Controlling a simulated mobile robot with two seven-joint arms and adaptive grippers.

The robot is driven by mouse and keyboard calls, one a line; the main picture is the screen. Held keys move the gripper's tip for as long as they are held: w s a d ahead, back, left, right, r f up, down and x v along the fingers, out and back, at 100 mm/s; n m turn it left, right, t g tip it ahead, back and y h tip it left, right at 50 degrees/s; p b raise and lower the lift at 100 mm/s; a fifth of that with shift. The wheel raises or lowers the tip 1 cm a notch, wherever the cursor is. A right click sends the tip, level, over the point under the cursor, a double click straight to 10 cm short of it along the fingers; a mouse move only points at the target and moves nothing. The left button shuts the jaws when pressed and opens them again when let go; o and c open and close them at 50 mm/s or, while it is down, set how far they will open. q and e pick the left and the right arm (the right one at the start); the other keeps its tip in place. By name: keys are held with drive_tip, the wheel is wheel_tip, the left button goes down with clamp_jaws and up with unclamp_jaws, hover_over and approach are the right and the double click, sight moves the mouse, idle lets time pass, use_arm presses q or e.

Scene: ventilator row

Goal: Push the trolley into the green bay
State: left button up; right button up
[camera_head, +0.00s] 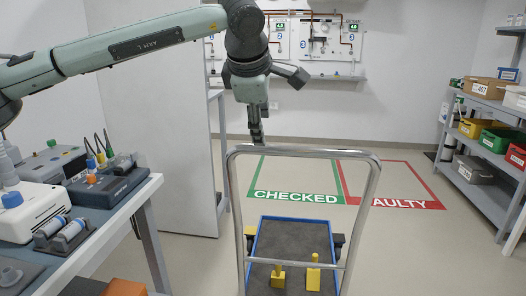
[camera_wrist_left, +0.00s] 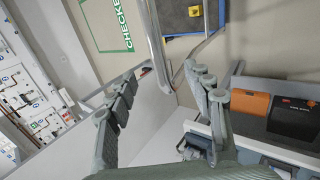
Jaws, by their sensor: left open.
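The trolley has a grey tube handle (camera_head: 303,153) and a dark deck with a blue rim (camera_head: 252,243). Two yellow things (camera_head: 313,273) stand on the deck. The green bay (camera_head: 296,197), marked CHECKED, lies on the floor beyond the trolley; part of it shows in the left wrist view (camera_wrist_left: 128,38). My left gripper (camera_head: 257,138) is at the upper left corner of the handle. In the left wrist view my left gripper (camera_wrist_left: 160,82) is open, with the handle tube (camera_wrist_left: 154,45) between its spread fingertips; contact is not clear. My right gripper is not in view.
A red bay (camera_head: 405,203) marked FAULTY adjoins the green bay on the right. A bench with devices (camera_head: 150,190) stands at the left, beside a pale panel (camera_head: 165,130). Shelves with bins (camera_head: 490,193) stand at the right. The floor around both bays is clear.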

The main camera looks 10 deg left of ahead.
sight(262, 147)
use_arm(q)
drive_tip(key=x, duration=0.3)
drive_tip(key=b+x, duration=0.1)
drive_tip(key=x, duration=0.2)
drive_tip(key=b+x, duration=0.1)
drive_tip(key=x, duration=0.3)
drive_tip(key=shift+w+a+r, duration=0.15)
drive_tip(key=shift+a, duration=0.25)
drive_tip(key=shift+b+x, duration=0.3)
drive_tip(key=shift+x, duration=0.45)
drive_tip(key=shift+w+f, duration=0.25)
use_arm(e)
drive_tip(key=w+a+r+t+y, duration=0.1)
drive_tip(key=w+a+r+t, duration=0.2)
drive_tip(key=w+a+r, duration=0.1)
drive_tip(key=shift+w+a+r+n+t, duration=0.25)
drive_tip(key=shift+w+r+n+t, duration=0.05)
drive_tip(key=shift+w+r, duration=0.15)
